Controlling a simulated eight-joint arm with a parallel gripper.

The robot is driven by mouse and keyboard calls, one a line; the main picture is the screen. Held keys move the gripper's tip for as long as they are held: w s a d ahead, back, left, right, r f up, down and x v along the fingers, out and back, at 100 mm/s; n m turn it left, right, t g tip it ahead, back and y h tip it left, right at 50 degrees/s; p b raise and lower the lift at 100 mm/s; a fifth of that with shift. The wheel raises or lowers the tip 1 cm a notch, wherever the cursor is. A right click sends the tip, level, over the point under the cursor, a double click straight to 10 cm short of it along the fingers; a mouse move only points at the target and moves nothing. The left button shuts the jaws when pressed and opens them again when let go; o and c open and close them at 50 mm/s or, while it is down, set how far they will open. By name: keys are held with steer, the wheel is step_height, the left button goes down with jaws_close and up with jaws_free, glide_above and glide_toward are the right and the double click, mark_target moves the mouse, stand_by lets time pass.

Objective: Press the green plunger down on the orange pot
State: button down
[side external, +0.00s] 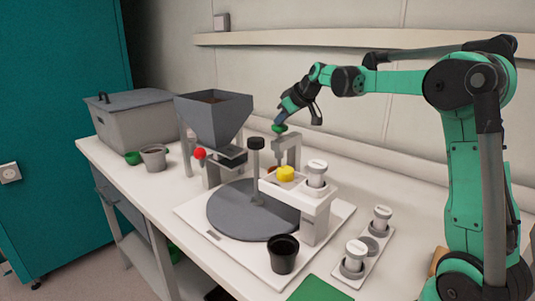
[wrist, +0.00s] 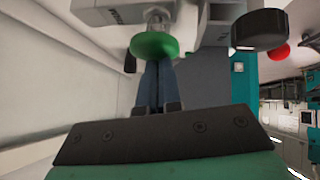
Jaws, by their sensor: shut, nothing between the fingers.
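The green plunger (side external: 279,128) stands on a grey bracket (side external: 289,146) at the back of the round turntable. A small orange-brown patch under the bracket (side external: 272,168) may be the orange pot; most of it is hidden. My gripper (side external: 280,119) points down with its fingertips right at the top of the green plunger. In the wrist view the closed fingers (wrist: 157,85) reach to the plunger's green disc (wrist: 155,45), which covers their tips. I cannot tell whether they touch. Nothing is held between the fingers.
A grey turntable (side external: 235,222) carries a dark-capped post (side external: 256,165). A grey hopper (side external: 214,118) with a red knob (side external: 199,153) is left; a black pot (side external: 283,253) stands in front.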

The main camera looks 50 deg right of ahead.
steer(key=shift+f, duration=0.3)
steer(key=r, duration=0.4)
steer(key=shift+a+r, duration=0.25)
steer(key=shift+a, duration=0.15)
steer(key=v, duration=1)
steer(key=shift+m+g+y, duration=0.4)
steer(key=shift+g+y, duration=0.5)
steer(key=s+a+f, duration=0.3)
steer(key=a+f, duration=0.3)
steer(key=s+a+f, duration=0.4)
steer(key=a+f, duration=0.2)
steer(key=a, duration=0.1)
steer(key=s+a+f, duration=0.4)
steer(key=a+f, duration=0.2)
steer(key=f, duration=0.1)
steer(key=shift+s+a, duration=0.1)
steer(key=shift+a, duration=0.1)
